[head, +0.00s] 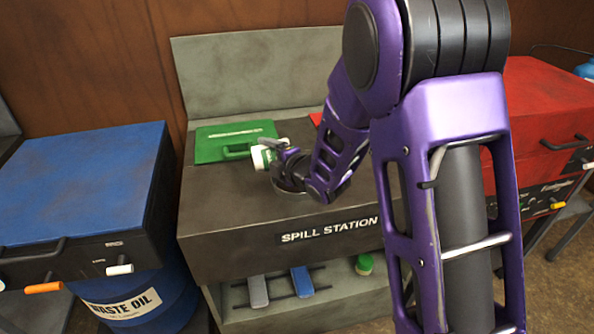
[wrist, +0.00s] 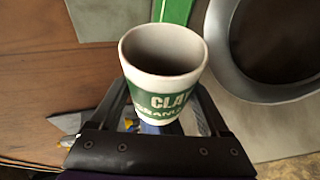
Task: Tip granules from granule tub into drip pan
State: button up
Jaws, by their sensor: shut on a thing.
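The granule tub is white with a green label reading "CLAY". It shows in the head view (head: 261,158) and large in the wrist view (wrist: 168,75). My gripper (head: 284,153) is shut on the tub, with one finger on each side of it in the wrist view (wrist: 165,112). The tub is held above the bench and looks tilted in the head view. Its mouth is open; I cannot make out granules inside. The round grey drip pan (wrist: 225,78) is beside the tub in the wrist view; in the head view, my arm hides most of it (head: 284,188).
A green case (head: 225,136) lies on the spill station bench (head: 225,215) behind the tub. The lower shelf holds a grey item (head: 258,292), a blue item (head: 302,281) and a green-lidded container (head: 364,265). A blue-topped unit (head: 80,185) stands left, a red one (head: 535,120) right.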

jog(key=shift+w+d+r+m+y, duration=0.1)
jog(key=shift+d+r+m+y, duration=0.15)
jog(key=shift+r+m+y, duration=0.3)
jog(key=shift+w+d+r+m+y, duration=0.1)
jog(key=shift+d+r+m+y, duration=0.2)
jog(key=shift+m, duration=0.45)
dwell(1.2)
jog(key=shift+w+d+r+m+t+y, duration=0.1)
jog(key=shift+d+r+m+t+y, duration=0.25)
jog(key=shift+m, duration=0.25)
jog(key=shift+w+d+r+m+t+y, duration=0.15)
jog(key=shift+d+m+y, duration=0.1)
jog(key=shift+m+y, duration=0.25)
dwell(2.8)
